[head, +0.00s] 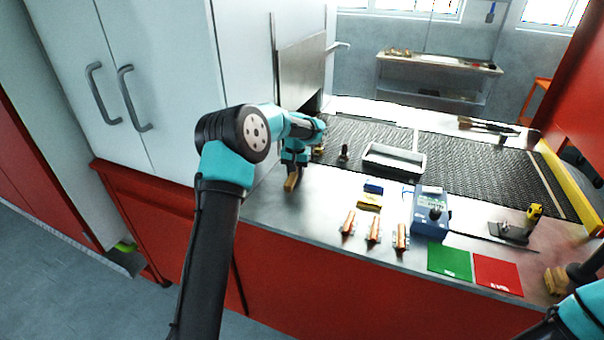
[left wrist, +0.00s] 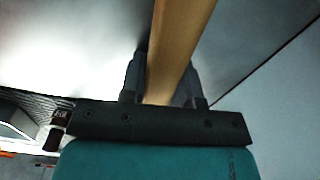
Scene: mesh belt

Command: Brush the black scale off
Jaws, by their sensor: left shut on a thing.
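My left gripper (head: 294,168) is shut on a light wooden bar (head: 292,181), which looks like a brush handle, over the near left end of the metal table. In the left wrist view the wooden bar (left wrist: 178,45) runs up between the fingers of the gripper (left wrist: 165,80); any bristles are hidden. Three copper-coloured pieces, left (head: 348,222), middle (head: 374,229) and right (head: 401,237), lie in a row near the front edge, apart from the gripper. Black scale is too small to make out. My right arm enters at bottom right beside a wooden block (head: 556,280); its jaws are unclear.
A black mesh belt (head: 465,158) runs behind, with a grey tray (head: 394,161) at its near edge. A blue box (head: 430,212), green card (head: 450,261) and red card (head: 497,274) stand right of the copper pieces. A white cabinet (head: 150,60) borders the left.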

